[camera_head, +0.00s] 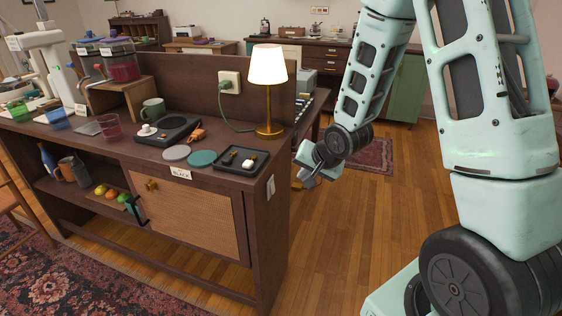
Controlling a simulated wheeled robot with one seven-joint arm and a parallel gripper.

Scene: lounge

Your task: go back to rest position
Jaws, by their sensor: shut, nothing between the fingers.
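My gripper (305,180) hangs at the end of my pale green arm, just right of the dark wooden sideboard (262,210). It is shut and empty, and it is small in the view, partly hidden by the wrist. It appears apart from the sideboard's right side, over the wooden floor. My arm comes down from the top right of the picture and bends toward the sideboard.
On the sideboard stand a lit lamp (267,70), a black tray (241,160), green and grey discs, a mug (153,110) and drink dispensers (120,62). Open floor (345,235) lies to the right. A counter (320,55) stands behind.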

